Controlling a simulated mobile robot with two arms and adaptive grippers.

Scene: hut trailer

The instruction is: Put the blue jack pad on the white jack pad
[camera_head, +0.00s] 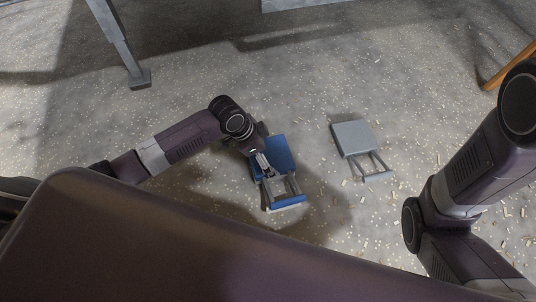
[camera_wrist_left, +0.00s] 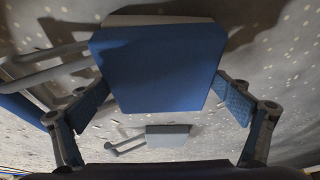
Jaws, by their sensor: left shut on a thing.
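The blue jack pad (camera_head: 280,151) is at the middle of the head view, with grey rails and a blue end bar pointing towards me. My left gripper (camera_head: 263,162) is at its left side. In the left wrist view the blue pad (camera_wrist_left: 160,70) sits between the two fingers, and the gripper is shut on it. A pale slab (camera_wrist_left: 155,20), seemingly the white jack pad, shows past the blue pad's edge, mostly hidden beneath it. I cannot tell whether they touch. My right gripper is out of view.
A grey jack pad (camera_head: 355,135) with a handle lies on the speckled floor to the right, apart from the blue one. A metal leg (camera_head: 125,50) stands at the upper left. A wooden bar (camera_head: 510,66) is at the upper right. The floor between is open.

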